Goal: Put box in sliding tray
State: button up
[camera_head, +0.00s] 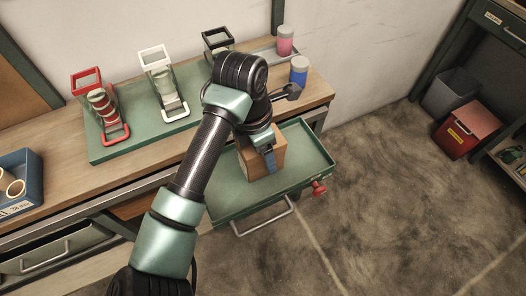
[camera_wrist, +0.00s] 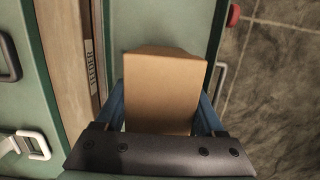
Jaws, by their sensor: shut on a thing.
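A brown cardboard box (camera_head: 252,161) is at the sliding tray in the head view, with my gripper on it from above. The sliding tray (camera_head: 304,149) is green, pulled out from the bench, with a handle at its front. My gripper (camera_head: 268,158) is shut on the box. In the wrist view the box (camera_wrist: 163,90) sits between the blue fingers, with green tray surface (camera_wrist: 180,22) behind it. I cannot tell whether the box's underside touches the tray floor. My arm hides the left part of the tray.
A green mat (camera_head: 140,142) on the bench holds red, white and black framed dispensers. A red knob (camera_head: 318,188) sticks out at the tray's corner.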

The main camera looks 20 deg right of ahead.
jog(key=shift+f, duration=0.3)
jog(key=shift+f, duration=0.1)
jog(key=shift+f, duration=0.15)
jog(key=o, duration=1.5)
jog(key=r, duration=0.4)
jog(key=a+r, duration=0.1)
jog(key=r, duration=0.7)
jog(key=shift+a+r+p, duration=0.2)
jog(key=shift+a+p, duration=0.1)
jog(key=shift+a, duration=0.1)
